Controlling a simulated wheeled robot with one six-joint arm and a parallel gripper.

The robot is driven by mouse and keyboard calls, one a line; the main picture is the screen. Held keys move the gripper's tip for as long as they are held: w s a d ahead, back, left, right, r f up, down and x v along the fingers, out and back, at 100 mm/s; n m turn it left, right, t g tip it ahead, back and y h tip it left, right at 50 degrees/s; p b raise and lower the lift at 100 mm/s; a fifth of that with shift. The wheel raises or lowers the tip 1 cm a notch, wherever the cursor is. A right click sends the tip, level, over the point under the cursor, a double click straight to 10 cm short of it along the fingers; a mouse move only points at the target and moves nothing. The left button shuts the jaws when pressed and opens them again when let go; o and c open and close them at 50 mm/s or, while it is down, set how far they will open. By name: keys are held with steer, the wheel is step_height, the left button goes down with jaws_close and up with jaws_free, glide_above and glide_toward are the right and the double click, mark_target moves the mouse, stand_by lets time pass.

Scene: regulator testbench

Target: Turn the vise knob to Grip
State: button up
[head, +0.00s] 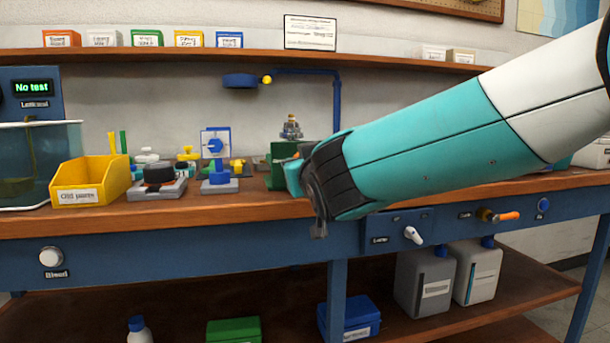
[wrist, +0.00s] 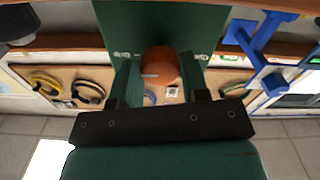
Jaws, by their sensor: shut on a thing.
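The vise (head: 277,165) is a green block on the bench in the head view, with a small metal and brass part (head: 291,128) showing above it. Its green face (wrist: 160,22) fills the upper middle of the wrist view. The orange vise knob (wrist: 160,66) sits on that face, with small white markings to its left and right that are too small to read surely. My gripper (wrist: 158,78) has a finger on each side of the knob and is shut on it. In the head view my gripper (head: 296,172) meets the vise from the right, and the knob is mostly hidden.
A yellow bin (head: 92,183), a black-knobbed fixture (head: 158,180) and a blue fixture (head: 219,178) stand left of the vise. A blue pipe (head: 337,105) rises behind it. A white lever (head: 412,235) and an orange-handled valve (head: 500,216) project from the bench front.

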steer(key=shift+f+m, duration=0.1)
steer(key=shift+m, duration=0.2)
steer(key=shift+a, duration=0.1)
steer(key=o, duration=0.9)
steer(key=v, duration=1.7)
steer(key=shift+s+b, duration=0.25)
steer(key=shift+b, duration=0.15)
